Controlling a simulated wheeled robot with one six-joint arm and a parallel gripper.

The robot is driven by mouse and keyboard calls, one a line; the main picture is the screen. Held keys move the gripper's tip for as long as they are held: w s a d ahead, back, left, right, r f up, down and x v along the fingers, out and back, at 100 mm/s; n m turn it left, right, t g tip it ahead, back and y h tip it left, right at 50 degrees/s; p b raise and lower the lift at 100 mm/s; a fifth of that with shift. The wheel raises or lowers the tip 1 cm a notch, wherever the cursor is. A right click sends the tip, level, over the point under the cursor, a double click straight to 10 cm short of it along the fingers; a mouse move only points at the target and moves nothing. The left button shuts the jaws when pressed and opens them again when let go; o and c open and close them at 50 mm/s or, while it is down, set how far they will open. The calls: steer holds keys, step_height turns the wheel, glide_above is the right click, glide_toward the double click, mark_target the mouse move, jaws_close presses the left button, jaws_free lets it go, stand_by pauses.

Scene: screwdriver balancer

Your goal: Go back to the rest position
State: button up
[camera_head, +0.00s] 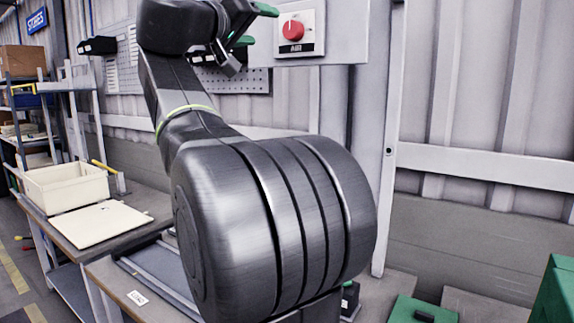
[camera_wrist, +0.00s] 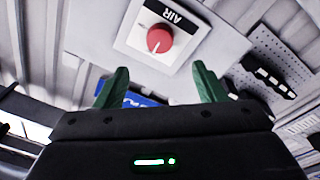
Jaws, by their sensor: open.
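My gripper (camera_head: 256,26) is raised near the top middle of the head view, just left of the red AIR knob (camera_head: 292,29) on its white plate. The wrist view shows my gripper (camera_wrist: 160,86) with its two green fingers spread apart and nothing between them. In that view the red knob (camera_wrist: 160,40) and its white plate appear beyond the fingertips, with the AIR label upside down. The fingers look apart from the knob, though the exact distance cannot be told. My dark arm fills the middle of the head view and hides part of the bench.
A cream bin (camera_head: 66,187) and a flat light board (camera_head: 102,224) sit on the left bench. A shelf with a cardboard box (camera_head: 22,60) stands at far left. A pegboard (camera_head: 262,82) hangs behind my arm. Green items (camera_head: 422,309) lie at lower right.

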mark_target(290, 29)
steer(key=p+x, duration=0.3)
steer(key=x, duration=0.8)
steer(key=shift+w+d+r+p, duration=0.1)
steer(key=shift+w+r+p, duration=0.05)
steer(key=shift+p, duration=0.2)
steer(key=shift+w+f+m, duration=0.15)
steer(key=shift+f+m, duration=0.1)
steer(key=shift+m, duration=0.15)
steer(key=m, duration=0.2)
steer(key=shift+r+m+b, duration=0.1)
steer(key=shift+m+b, duration=0.3)
steer(key=shift+m, duration=0.9)
steer(key=m+g, duration=0.1)
steer(key=m, duration=0.3)
steer(key=shift+r+h+p, duration=0.1)
steer(key=shift+h+p, duration=0.2)
steer(key=shift+h, duration=0.1)
steer(key=m+g+p, duration=0.1)
steer(key=m+p, duration=0.1)
steer(key=m, duration=0.4)
steer(key=shift+r, duration=0.1)
steer(key=shift+m+p, duration=1)
steer(key=shift+m, duration=0.8)
